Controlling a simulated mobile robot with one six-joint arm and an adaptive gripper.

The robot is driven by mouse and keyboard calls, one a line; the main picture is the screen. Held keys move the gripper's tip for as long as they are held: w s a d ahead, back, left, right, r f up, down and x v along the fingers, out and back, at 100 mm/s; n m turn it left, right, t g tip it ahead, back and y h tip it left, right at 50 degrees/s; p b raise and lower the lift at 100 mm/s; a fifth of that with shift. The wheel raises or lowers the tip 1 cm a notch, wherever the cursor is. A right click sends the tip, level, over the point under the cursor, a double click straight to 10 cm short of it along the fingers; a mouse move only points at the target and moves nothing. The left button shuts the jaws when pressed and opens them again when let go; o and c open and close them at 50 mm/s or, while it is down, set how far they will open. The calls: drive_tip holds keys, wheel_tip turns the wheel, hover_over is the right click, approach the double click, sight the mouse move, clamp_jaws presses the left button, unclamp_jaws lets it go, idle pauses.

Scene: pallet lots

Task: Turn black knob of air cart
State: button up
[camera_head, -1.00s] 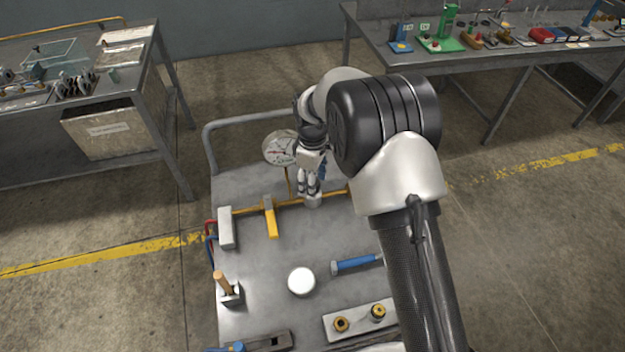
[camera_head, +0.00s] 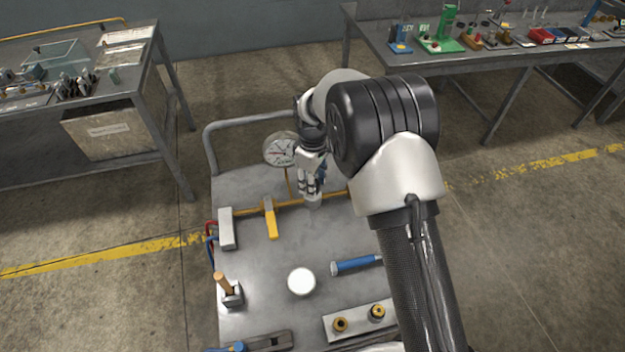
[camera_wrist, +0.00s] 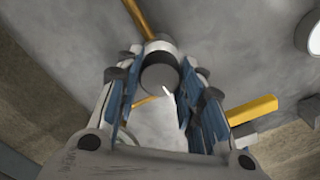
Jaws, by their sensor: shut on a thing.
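The air cart (camera_head: 255,265) is a grey metal top with a rail at its far end. A yellow pipe (camera_head: 243,209) runs across it. The knob (camera_wrist: 160,75) shows a dark grey round face with a white mark in the wrist view. In the head view its light grey body (camera_head: 313,202) is partly hidden by my fingers. My gripper (camera_head: 311,188) points down over it. In the wrist view my blue-padded fingers close on it from both sides. A round dial gauge (camera_head: 281,149) stands just left of my gripper.
A yellow lever (camera_head: 270,220) sits left of the knob. A white round cap (camera_head: 301,281), a blue-handled piece (camera_head: 355,264), a wooden-handled piece (camera_head: 224,285) and a plate with two brass fittings (camera_head: 350,323) lie nearer. Benches stand left and right beyond.

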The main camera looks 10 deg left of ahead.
drive_tip(key=m+p, duration=0.2)
drive_tip(key=m, duration=0.4)
drive_tip(key=shift+r, duration=0.1)
drive_tip(key=m+p, duration=0.1)
drive_tip(key=m, duration=0.4)
drive_tip(key=shift+m, duration=0.4)
idle(0.3)
drive_tip(key=o, duration=1.1)
drive_tip(key=shift+c, duration=0.2)
wheel_tip(320, 180, up, 12)
